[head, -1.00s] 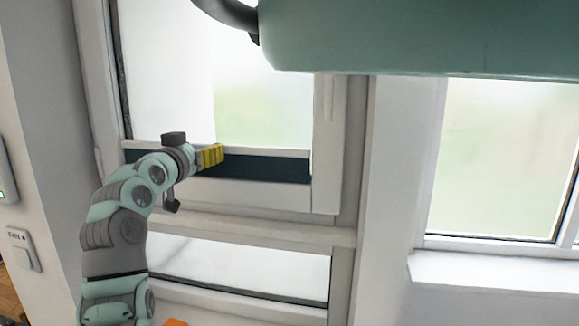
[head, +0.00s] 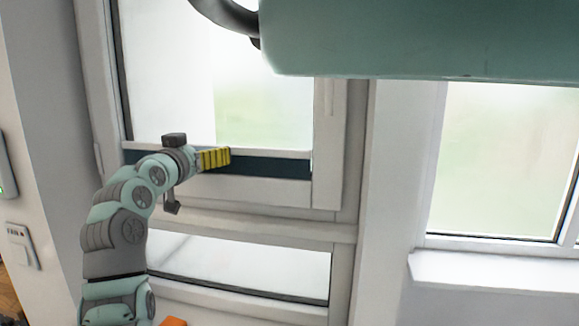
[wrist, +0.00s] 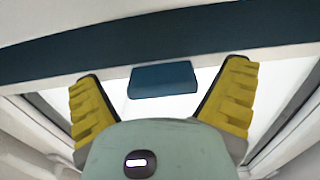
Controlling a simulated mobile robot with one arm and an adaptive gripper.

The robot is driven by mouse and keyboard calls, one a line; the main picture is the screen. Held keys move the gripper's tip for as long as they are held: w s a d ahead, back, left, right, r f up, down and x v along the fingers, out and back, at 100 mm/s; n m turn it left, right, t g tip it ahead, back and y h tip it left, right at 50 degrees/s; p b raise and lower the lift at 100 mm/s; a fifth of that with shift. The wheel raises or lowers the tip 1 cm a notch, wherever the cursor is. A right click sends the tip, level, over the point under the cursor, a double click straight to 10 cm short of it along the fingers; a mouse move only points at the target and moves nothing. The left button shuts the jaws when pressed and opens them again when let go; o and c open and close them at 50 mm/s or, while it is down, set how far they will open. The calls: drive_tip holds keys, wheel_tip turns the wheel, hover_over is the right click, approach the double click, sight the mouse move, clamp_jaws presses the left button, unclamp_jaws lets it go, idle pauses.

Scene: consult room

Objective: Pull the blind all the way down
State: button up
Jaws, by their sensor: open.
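A dark blue bar (head: 270,167) with a pale strip above it crosses the lower part of the left window; it looks like the blind's bottom bar. In the wrist view the bar (wrist: 225,35) runs slanted across the top, and a small blue tab (wrist: 163,80) sits below it. In the wrist view my gripper (wrist: 163,72) is open, with one yellow finger on each side of the tab and a gap to both. The tab is hidden in the head view.
The window frame (head: 325,150) stands right of the bar, and a sill ledge (head: 290,230) lies below it. A lower pane (head: 240,268) is beneath the ledge. A wall switch (head: 22,247) is at the left. A second window (head: 495,165) is at the right.

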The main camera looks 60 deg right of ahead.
drive_tip(key=shift+a, duration=0.15)
drive_tip(key=shift+s+a, duration=0.1)
drive_tip(key=shift+a, duration=0.4)
drive_tip(key=v, duration=1.1)
drive_tip(key=shift+d, duration=0.15)
